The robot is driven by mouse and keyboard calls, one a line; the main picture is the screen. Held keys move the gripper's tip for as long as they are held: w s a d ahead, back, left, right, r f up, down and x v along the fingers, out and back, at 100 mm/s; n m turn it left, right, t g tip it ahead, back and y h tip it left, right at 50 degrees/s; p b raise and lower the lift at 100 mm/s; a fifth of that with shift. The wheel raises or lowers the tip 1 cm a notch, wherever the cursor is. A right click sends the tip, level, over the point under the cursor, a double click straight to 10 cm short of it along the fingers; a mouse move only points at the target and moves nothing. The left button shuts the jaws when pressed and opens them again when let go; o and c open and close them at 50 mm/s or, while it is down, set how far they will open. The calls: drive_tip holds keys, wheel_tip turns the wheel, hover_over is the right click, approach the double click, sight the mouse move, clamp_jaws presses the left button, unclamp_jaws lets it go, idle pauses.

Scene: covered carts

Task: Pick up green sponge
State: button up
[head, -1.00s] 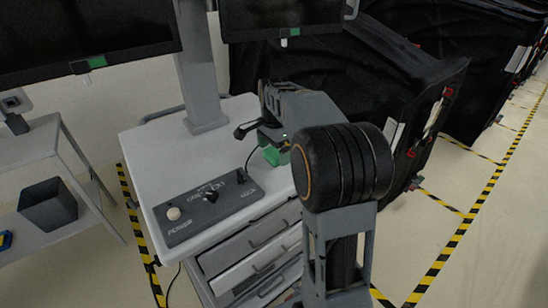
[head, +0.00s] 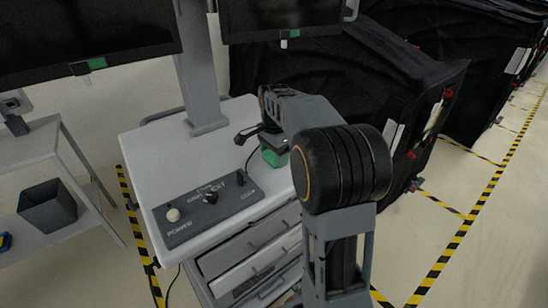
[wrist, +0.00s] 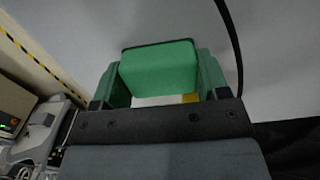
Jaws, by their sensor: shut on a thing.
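The green sponge (head: 275,156) is at the right side of the white cart top, partly hidden by my arm in the head view. In the wrist view the sponge (wrist: 158,70) is a green block between the two fingers. My gripper (head: 268,139) is shut on it; the fingers of the gripper (wrist: 158,62) stand at its left and right sides. I cannot tell whether the sponge is clear of the cart top.
A grey control box (head: 208,207) with knobs sits at the cart's front edge. A monitor post (head: 200,75) rises behind. A black cable runs near the sponge. Black-covered carts (head: 335,75) stand at the right. The cart top's left part (head: 155,150) is clear.

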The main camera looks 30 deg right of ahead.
drive_tip(key=shift+r, duration=0.1)
drive_tip(key=shift+r, duration=0.55)
drive_tip(key=shift+s+r, duration=1.95)
drive_tip(key=shift+s, duration=0.4)
drive_tip(key=shift+s+r, duration=1.95)
drive_tip(key=shift+s, duration=0.4)
drive_tip(key=shift+s+r, duration=1.95)
drive_tip(key=shift+s, duration=0.4)
drive_tip(key=o, duration=0.4)
drive_tip(key=shift+c, duration=0.2)
drive_tip(key=shift+a, duration=0.1)
drive_tip(key=shift+c, duration=1.2)
